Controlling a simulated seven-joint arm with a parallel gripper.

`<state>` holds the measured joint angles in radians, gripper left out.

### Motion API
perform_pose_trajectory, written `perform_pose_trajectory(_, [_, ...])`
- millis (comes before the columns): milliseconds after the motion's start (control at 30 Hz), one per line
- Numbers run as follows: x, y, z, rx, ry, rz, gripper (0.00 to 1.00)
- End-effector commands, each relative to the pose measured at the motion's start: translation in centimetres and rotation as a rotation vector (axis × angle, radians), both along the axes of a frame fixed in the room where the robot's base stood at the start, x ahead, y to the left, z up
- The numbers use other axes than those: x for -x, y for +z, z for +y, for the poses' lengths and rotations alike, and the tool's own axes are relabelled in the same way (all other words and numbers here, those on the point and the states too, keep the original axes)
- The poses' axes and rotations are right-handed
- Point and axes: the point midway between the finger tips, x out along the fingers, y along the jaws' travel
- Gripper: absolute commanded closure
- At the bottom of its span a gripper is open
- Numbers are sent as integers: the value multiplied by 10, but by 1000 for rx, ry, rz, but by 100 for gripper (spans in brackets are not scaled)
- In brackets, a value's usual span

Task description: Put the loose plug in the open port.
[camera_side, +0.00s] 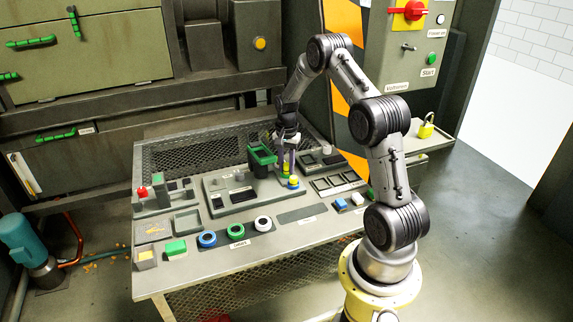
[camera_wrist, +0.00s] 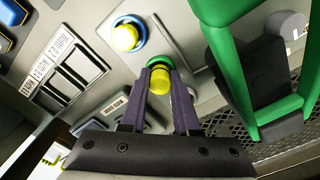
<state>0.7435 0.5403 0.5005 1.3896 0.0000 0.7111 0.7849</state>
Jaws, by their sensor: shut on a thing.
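My gripper (camera_wrist: 160,72) is shut on a yellow plug (camera_wrist: 161,80), which sits between the purple fingers in the wrist view. A green ring (camera_wrist: 153,61) shows just beyond the plug; I cannot tell whether the plug is inside it or above it. Beside it, a second yellow plug (camera_wrist: 125,38) sits in a blue ring (camera_wrist: 138,24); it also shows in the side view (camera_side: 293,180). In the side view my gripper (camera_side: 286,170) points down over the panel just behind that blue-ringed plug, and its fingers partly hide the held plug.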

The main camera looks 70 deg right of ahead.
Motion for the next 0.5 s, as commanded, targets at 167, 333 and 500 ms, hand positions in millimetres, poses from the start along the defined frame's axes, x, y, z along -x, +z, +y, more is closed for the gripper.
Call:
perform_pose_trajectory(167, [0,-4,0,0,0,0,100])
perform_pose_trajectory(333, [0,-5,0,0,0,0,100])
perform_pose_trajectory(500, [0,-7,0,0,0,0,100])
